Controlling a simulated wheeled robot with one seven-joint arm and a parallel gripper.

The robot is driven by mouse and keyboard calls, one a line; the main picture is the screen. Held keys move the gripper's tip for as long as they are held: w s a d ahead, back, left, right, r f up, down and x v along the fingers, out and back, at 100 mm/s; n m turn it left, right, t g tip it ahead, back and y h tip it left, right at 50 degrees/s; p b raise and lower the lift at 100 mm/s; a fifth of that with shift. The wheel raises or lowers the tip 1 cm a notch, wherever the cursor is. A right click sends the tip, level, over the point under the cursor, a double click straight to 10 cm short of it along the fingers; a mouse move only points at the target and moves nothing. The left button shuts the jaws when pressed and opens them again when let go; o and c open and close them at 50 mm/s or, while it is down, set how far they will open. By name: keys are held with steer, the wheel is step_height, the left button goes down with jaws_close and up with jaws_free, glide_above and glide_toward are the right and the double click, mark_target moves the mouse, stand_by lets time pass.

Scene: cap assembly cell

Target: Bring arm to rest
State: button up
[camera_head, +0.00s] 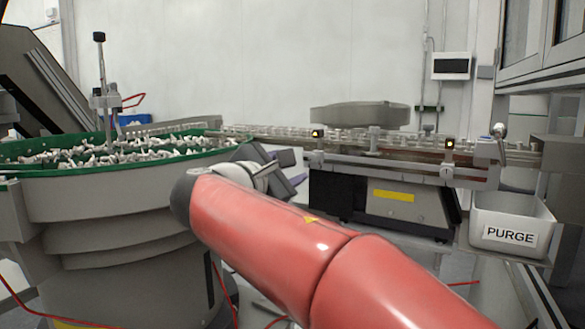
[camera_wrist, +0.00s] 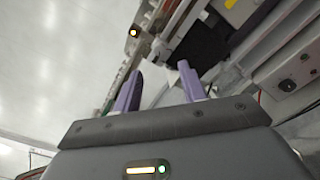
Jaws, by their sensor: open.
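My gripper (camera_wrist: 160,85) shows in the wrist view with its two purple fingers spread apart and nothing between them. In the head view, my red arm reaches from the bottom right toward the middle, and its end with the gripper (camera_head: 292,172) is partly hidden behind the arm. The gripper is in the air between the bowl feeder (camera_head: 100,200) and the feed track (camera_head: 400,160). I cannot tell the exact gap to either.
The green-rimmed feeder at left is full of small pale parts. A white bin marked PURGE (camera_head: 510,225) hangs at right below the track. Red cables lie on the floor.

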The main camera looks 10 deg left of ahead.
steer(key=s+d+f+m+g+y, duration=0.1)
steer(key=s+d+f+m+g, duration=0.3)
steer(key=d+f, duration=0.4)
steer(key=s+d+f+m+g+y, duration=0.1)
steer(key=s+d+f+m+g, duration=0.3)
steer(key=d, duration=0.6)
steer(key=s+d+f+m+g+y, duration=0.2)
steer(key=s+d+f+m+y, duration=0.2)
steer(key=s+f+m, duration=1)
steer(key=s+f+y, duration=0.1)
steer(key=s+f, duration=0.4)
steer(key=shift+g+y, duration=0.3)
steer(key=shift+y, duration=0.1)
